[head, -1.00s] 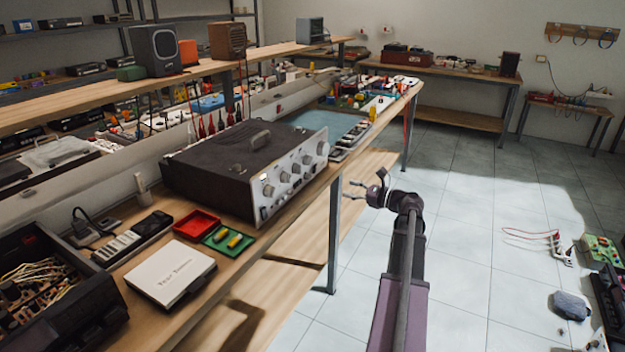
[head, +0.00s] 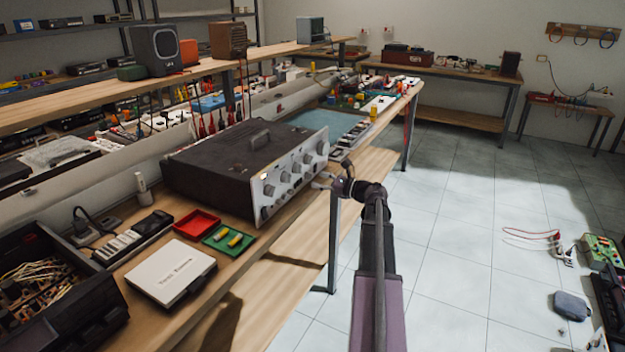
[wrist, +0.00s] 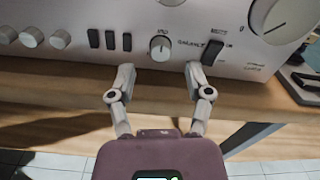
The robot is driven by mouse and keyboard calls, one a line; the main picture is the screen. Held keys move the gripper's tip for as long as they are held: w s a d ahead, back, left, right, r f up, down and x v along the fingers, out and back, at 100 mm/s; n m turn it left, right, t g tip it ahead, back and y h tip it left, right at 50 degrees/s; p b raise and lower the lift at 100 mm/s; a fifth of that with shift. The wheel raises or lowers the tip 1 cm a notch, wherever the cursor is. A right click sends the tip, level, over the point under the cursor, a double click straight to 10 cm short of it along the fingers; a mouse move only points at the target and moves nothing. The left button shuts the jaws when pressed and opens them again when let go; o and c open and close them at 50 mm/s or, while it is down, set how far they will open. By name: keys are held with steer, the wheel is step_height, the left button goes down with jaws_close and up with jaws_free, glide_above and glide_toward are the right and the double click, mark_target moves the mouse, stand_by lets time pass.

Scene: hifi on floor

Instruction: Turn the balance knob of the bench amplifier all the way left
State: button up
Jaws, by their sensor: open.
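The bench amplifier (head: 238,150) is a dark box with a silver front panel, standing on the workbench. In the wrist view its panel (wrist: 110,60) fills the top. A small silver knob (wrist: 160,48) sits there, with a label beside it that seems to read "balance"; its mark looks to point roughly up. My gripper (wrist: 160,68) is open, its two fingertips below and either side of this knob, with nothing between them. Contact cannot be told. In the head view my gripper (head: 322,182) is in front of the panel's right half.
A black lever switch (wrist: 213,52) is close to my right fingertip. Three black switches (wrist: 110,40) are left of the knob, and a large dial (wrist: 282,15) is at the upper right. The bench edge (wrist: 60,112) runs below my fingers.

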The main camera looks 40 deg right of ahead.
mark_target(310, 177)
steer(key=shift+x, duration=1.4)
jaws_close()
steer(key=shift+a, duration=0.2)
steer(key=shift+d, duration=0.1)
